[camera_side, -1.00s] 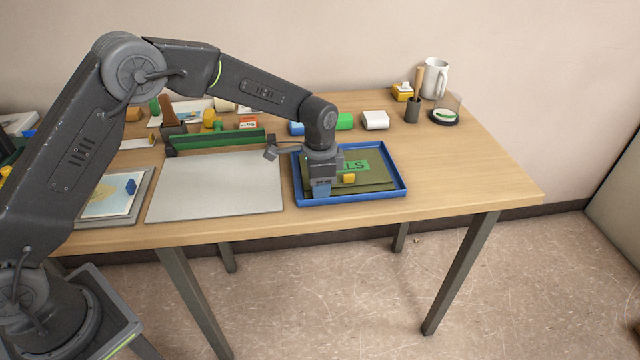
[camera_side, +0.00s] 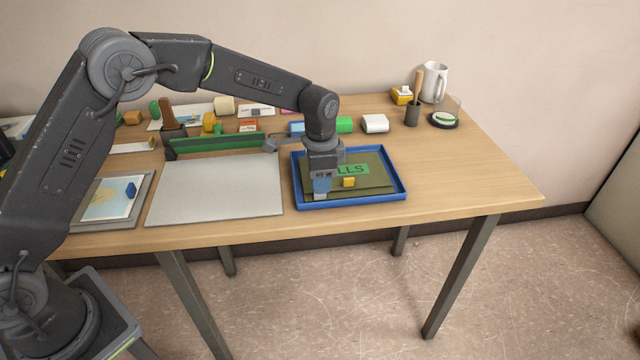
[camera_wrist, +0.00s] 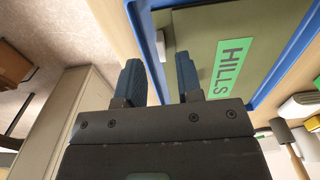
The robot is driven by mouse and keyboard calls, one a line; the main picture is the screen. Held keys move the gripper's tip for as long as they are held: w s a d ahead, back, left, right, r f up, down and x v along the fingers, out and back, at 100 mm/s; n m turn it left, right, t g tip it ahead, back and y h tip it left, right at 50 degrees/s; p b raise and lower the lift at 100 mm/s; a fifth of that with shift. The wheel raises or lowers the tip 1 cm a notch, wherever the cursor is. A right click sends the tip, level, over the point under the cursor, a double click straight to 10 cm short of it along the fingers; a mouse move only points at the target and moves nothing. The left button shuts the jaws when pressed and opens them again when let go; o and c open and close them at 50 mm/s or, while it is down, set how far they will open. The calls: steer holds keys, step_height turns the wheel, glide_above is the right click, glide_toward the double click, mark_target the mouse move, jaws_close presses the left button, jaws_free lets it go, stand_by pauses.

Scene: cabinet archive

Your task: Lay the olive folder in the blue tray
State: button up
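The olive folder (camera_side: 376,170) lies in the blue tray (camera_side: 401,190) and carries a green label, partly hidden by my gripper in the side view. In the wrist view the folder (camera_wrist: 195,30) shows its label reading HILLS, with the blue tray's rim (camera_wrist: 290,55) beside it. A small yellow piece (camera_side: 349,182) shows on the folder near its front. My gripper (camera_side: 322,193) is over the tray's left part. In the wrist view my gripper's fingers (camera_wrist: 161,75) stand apart with nothing held between them. Its exact height above the tray is unclear.
A grey board (camera_side: 215,190) lies left of the tray, with a green bar (camera_side: 220,142) along its back. Several small items, a dark cup (camera_side: 412,114) and a white mug (camera_side: 434,80) stand behind. The table right of the tray is clear (camera_side: 470,165).

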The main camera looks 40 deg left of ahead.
steer(key=shift+r, duration=1.9)
step_height(320, 180, up, 14)
steer(key=shift+f, duration=0.1)
steer(key=s+a+r+n+t, duration=0.1)
steer(key=s+a+r+n, duration=0.15)
steer(key=s, duration=0.45)
steer(key=s+a+r+n+t, duration=0.2)
steer(key=s+a+r, duration=0.15)
steer(key=s, duration=0.35)
steer(key=s+a+f+n+t, duration=0.1)
steer(key=s+f+n, duration=0.1)
steer(key=s, duration=0.6)
steer(key=s+a+f+n+t, duration=0.1)
steer(key=s+f, duration=0.3)
steer(key=s, duration=0.4)
steer(key=shift+s+a+f+n+t, duration=0.2)
steer(key=shift+s+n+t, duration=0.15)
steer(key=shift+n, duration=0.4)
